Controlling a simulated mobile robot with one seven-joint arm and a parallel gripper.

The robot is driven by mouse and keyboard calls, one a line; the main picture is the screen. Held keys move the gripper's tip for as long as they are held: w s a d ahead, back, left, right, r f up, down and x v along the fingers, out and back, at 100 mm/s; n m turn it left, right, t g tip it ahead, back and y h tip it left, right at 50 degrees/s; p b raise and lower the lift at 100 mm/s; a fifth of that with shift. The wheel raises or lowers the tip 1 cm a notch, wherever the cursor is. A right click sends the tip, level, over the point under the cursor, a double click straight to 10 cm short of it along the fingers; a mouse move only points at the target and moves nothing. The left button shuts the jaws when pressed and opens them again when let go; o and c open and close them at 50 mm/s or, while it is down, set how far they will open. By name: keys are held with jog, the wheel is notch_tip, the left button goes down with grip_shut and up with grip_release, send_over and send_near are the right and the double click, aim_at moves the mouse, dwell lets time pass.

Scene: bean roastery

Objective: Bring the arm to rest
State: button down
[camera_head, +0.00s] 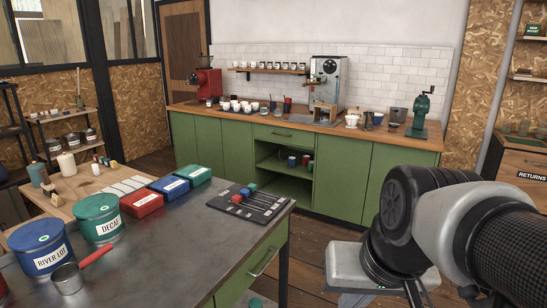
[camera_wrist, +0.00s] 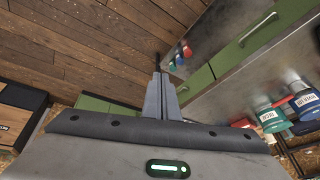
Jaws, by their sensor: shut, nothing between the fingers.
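My arm (camera_head: 455,220) shows at the right of the head view, raised beside the metal-topped table and clear of it. My gripper (camera_wrist: 157,72) shows in the wrist view with its two fingers together and nothing between them. The fingers point over the plank floor, beside the green front of the table.
The metal-topped table (camera_head: 185,248) holds a blue tin (camera_head: 42,252), a green tin (camera_head: 98,222), a scoop (camera_head: 68,278), coloured boxes and a dark slotted board (camera_head: 250,203). A green counter (camera_head: 345,165) stands behind. Plank floor lies between them.

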notch_tip(320, 180, up, 17)
jog(key=s+d+t+p, duration=0.1)
jog(key=s+d+p, duration=0.1)
jog(key=p, duration=1.3)
jog(key=shift+n+h+p, duration=0.3)
jog(key=shift+n+h, duration=0.1)
